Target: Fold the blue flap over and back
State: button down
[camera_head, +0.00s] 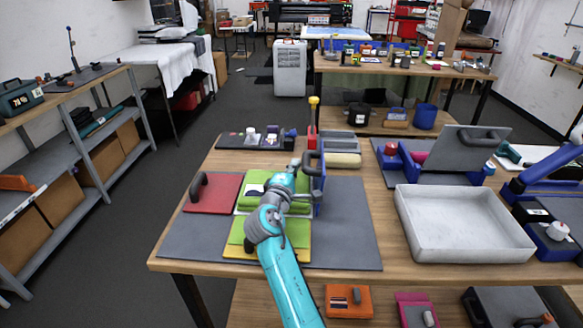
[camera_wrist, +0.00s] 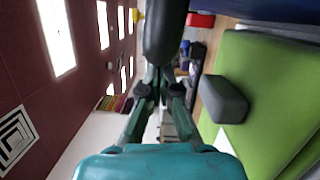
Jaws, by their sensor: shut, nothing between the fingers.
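The blue flap (camera_head: 319,197) stands upright, edge-on, on the grey mat at the right of the green panels. A dark handle (camera_head: 311,163) sticks out on its left side near the top. My gripper (camera_head: 296,168) is beside that handle, on its left, shut and empty. In the wrist view, the fingers (camera_wrist: 160,82) are together, and the dark handle (camera_wrist: 165,28) is just beyond their tips. I cannot tell whether they touch. A blue surface (camera_wrist: 268,10) at the top right looks like the flap. My arm hides part of the green panels.
Green panels (camera_head: 246,203) lie flat below my gripper, with a grey block (camera_wrist: 224,99) on the green surface. A red panel (camera_head: 210,203) with a dark handle lies left. A white tray (camera_head: 465,256) stands right. The grey mat (camera_head: 350,240) is bare right of the flap.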

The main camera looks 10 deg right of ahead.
jog(key=shift+d, duration=0.1)
jog(key=shift+s+d+r+m+g, duration=0.15)
jog(key=shift+s+d+r+m, duration=0.1)
jog(key=shift+d+m, duration=0.25)
jog(key=shift+s+d+r+m+g, duration=0.1)
jog(key=shift+d+r+m+g, duration=0.1)
jog(key=shift+d+m, duration=0.25)
jog(key=shift+s+d+f+m+g+y, duration=0.15)
jog(key=shift+s+d+f+m+y, duration=0.65)
jog(key=shift+d+m, duration=1.4)
jog(key=shift+s+d+f+m+g+y, duration=0.15)
jog(key=shift+s+d+f+m+y, duration=0.25)
jog(key=shift+s+d+f+m, duration=1.75)
jog(key=shift+w+d+f+m+g+y, duration=0.15)
jog(key=shift+w+d+f+m+y, duration=0.55)
jog(key=shift+d, duration=2.9)
jog(key=shift+s+r, duration=0.1)
jog(key=shift+s, duration=0.3)
jog(key=v, duration=1.2)
jog(key=shift+a, duration=0.15)
